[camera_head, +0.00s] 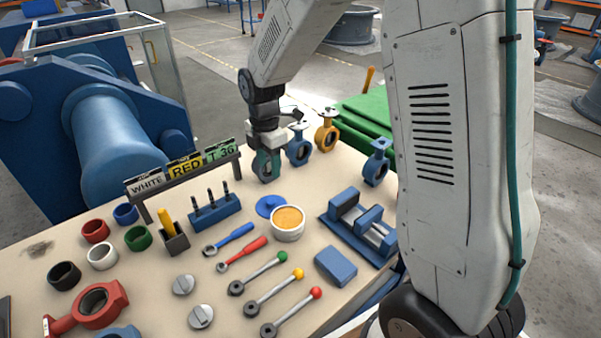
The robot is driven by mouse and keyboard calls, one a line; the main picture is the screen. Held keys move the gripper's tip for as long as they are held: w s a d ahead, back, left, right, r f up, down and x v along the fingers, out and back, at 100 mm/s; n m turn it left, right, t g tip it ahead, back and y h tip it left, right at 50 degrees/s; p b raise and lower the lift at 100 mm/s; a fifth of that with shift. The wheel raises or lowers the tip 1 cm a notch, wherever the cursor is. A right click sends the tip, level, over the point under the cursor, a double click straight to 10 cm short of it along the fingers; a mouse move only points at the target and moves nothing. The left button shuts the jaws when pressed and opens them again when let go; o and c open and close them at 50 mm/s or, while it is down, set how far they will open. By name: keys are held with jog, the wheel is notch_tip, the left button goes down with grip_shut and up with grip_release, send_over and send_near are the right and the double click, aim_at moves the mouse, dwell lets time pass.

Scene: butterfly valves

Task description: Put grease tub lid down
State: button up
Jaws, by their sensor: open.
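The grease tub (287,234) is a white round tub standing open on the bench, with orange grease in it. A flat blue disc with a small knob, which looks like its lid (268,205), lies on the bench beside the tub, to its upper left. My gripper (265,148) is at the far side of the bench, beyond the lid and pointing down, over a dark green butterfly valve (265,167). Its jaws are open; the fingertips are small and partly merge with the valve, so I cannot tell whether they touch it.
Blue (299,149) and yellow (326,132) valves stand right of my gripper. A label rack (185,172) and a blue pin holder (215,214) stand to the left. A blue vise (357,228), wrenches and several knobbed levers lie around the tub. My arm hides the right side.

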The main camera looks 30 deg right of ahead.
jog(key=s+d+r+m, duration=0.2)
jog(key=s+r+m, duration=0.7)
jog(key=s+r, duration=0.35)
jog(key=s+d+r+m+t, duration=0.1)
jog(key=s+r+m, duration=0.2)
jog(key=s+m, duration=0.8)
jog(key=s, duration=0.7)
jog(key=shift+s, duration=0.25)
